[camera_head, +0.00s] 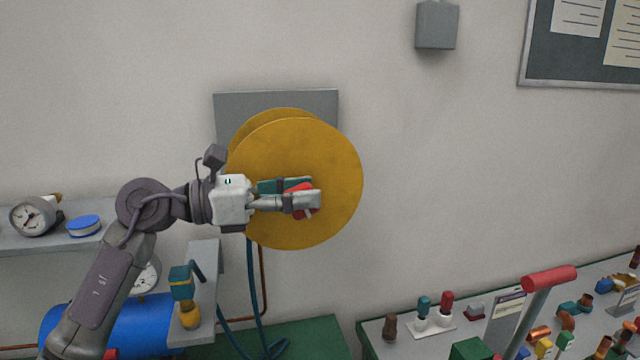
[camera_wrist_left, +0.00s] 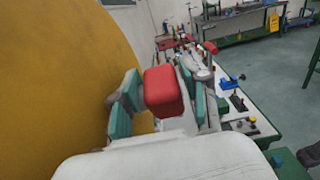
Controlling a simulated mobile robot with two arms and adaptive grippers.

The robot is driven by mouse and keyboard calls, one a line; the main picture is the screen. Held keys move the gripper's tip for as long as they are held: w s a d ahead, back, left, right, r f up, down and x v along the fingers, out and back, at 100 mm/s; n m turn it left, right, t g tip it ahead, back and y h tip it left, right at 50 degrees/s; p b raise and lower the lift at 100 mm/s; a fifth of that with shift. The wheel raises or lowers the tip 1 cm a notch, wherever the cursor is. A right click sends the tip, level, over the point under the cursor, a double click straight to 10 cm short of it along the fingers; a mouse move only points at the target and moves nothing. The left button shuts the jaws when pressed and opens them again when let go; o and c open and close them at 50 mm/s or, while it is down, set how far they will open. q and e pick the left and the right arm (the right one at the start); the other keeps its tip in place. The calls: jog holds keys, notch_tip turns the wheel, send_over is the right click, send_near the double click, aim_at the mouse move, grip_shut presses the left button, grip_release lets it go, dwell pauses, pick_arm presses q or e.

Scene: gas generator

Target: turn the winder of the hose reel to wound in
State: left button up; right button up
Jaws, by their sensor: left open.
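The hose reel (camera_head: 300,145) is a large yellow disc on a grey wall plate. Its winder has a red grip (camera_head: 304,212), partly hidden behind my left gripper (camera_head: 303,193) in the head view. In the left wrist view the red grip (camera_wrist_left: 163,90) lies between the two teal-padded fingers of my left gripper. The fingers are open around it, and I cannot tell whether either one touches it. The yellow disc (camera_wrist_left: 50,80) fills the left of that view. My right gripper is not in view.
A blue tank (camera_head: 65,322) and a shelf with a gauge (camera_head: 32,216) are at left. A teal hose (camera_head: 254,290) hangs below the reel. A crowded bench (camera_head: 400,340) stands at lower right, with a tall red-topped lever (camera_head: 548,280).

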pick_arm(q)
jog(key=shift+d, duration=0.3)
jog(key=shift+c, duration=0.7)
grip_shut()
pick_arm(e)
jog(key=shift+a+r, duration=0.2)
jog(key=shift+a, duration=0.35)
